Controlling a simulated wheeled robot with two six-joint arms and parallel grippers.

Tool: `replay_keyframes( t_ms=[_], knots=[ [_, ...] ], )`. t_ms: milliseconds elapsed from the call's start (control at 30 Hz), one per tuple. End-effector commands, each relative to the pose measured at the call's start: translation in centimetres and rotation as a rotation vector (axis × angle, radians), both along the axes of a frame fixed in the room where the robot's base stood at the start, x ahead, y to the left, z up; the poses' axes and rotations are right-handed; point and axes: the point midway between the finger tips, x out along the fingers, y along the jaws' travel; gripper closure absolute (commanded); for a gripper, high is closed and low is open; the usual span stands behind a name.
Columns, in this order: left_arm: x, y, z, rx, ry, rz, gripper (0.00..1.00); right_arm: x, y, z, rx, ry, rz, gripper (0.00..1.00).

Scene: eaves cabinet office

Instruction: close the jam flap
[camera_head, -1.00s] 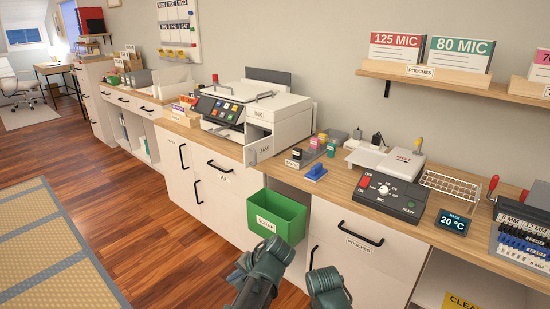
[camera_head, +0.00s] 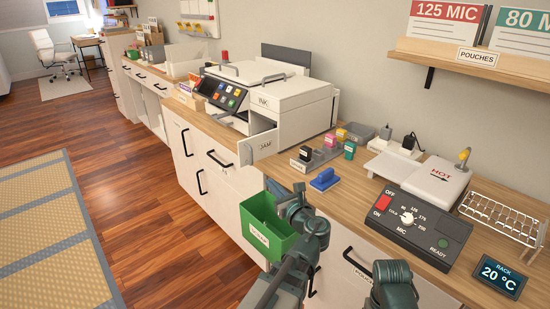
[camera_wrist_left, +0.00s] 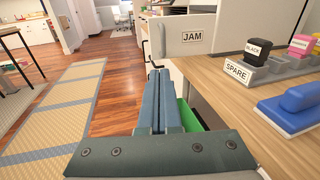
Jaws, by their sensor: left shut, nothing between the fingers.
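The jam flap (camera_head: 262,147) is a white panel labelled JAM on the near side of the white printer (camera_head: 290,105). It stands open, sticking out past the counter edge. In the left wrist view, the flap (camera_wrist_left: 188,36) is just ahead of the fingers, up and slightly right. My left gripper (camera_head: 277,190) is below the flap in the head view, partly over the green bin. Its fingers (camera_wrist_left: 160,75) are shut together and empty. I cannot tell whether the tips touch the flap.
The green bin (camera_head: 258,236) hangs on the cabinet front below the flap. The laminator (camera_head: 420,220) is farther right.

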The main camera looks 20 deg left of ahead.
Motion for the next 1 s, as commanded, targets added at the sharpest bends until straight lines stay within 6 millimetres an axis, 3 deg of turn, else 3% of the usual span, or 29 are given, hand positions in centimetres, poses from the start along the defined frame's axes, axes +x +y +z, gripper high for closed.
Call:
replay_keyframes(
  t_ms=[367,800,1000],
  knots=[
    [1.0,1.1,0.2,0.037,0.024,-0.005,1.0,0.0,0.0,-0.1,0.001,-0.002,0.0,0.21],
    [6.3,8.0,0.0,0.035,0.023,-0.005,1.0,0.0,0.0,-0.3,0.0,-0.001,0.0,0.21],
    [7.8,10.2,0.0,0.035,0.023,-0.006,1.0,0.0,0.0,-0.3,0.0,-0.001,0.0,0.21]
  ],
)
